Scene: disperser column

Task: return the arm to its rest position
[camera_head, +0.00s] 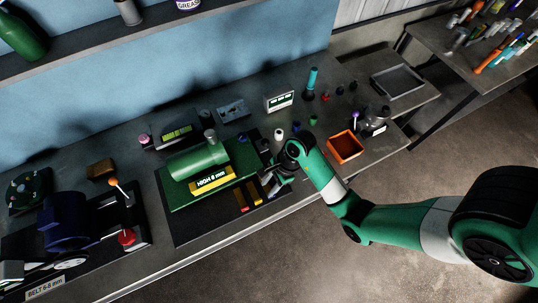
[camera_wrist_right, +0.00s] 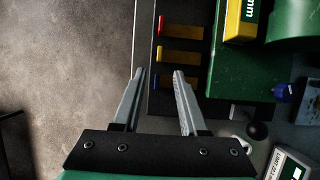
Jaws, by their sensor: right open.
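My right arm, green with grey-white bands, comes in from the right in the head view and reaches over the workbench. My right gripper (camera_head: 270,182) is above the bench's front edge, beside the green machine (camera_head: 196,160) labelled HIGH 8 mm. In the right wrist view the two fingers of the right gripper (camera_wrist_right: 160,74) are apart with nothing between them. Their tips point toward the dark mat with red, yellow and blue marked blocks (camera_wrist_right: 180,57). My left gripper is not in either view.
An orange tray (camera_head: 332,155) stands right of the gripper, near small bottles. A blue motor (camera_head: 66,220) with a red knob (camera_head: 127,237) is at the left. A grey tray (camera_head: 397,80) is at the back right. Open floor lies in front of the bench.

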